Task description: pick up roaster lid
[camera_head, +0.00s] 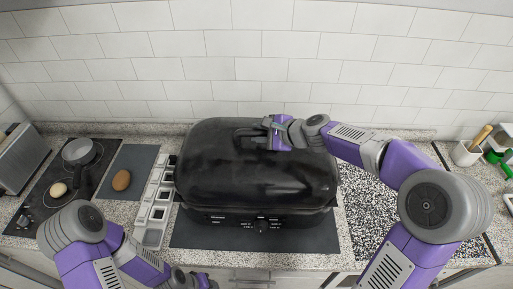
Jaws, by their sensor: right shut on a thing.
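The black roaster lid (217,170) is a large domed cover in the middle of the counter. It sits over the black roaster base (295,223), which has a dial and small white markings on its front. My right gripper (268,131) reaches in from the right and is shut on the lid's handle (246,133) at the top. The fingers hide part of the handle. I cannot tell whether there is a gap between lid and base. My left gripper (200,284) is low at the bottom edge, in front of the counter, mostly cut off, and its fingers cannot be made out.
The roaster stands on a dark mat (188,236). Left of it are a white compartment tray (154,209), a brown egg-shaped item (121,180) on a grey mat and a cooktop with a small pan (79,151). A speckled board (368,215) lies right. A tiled wall stands close behind.

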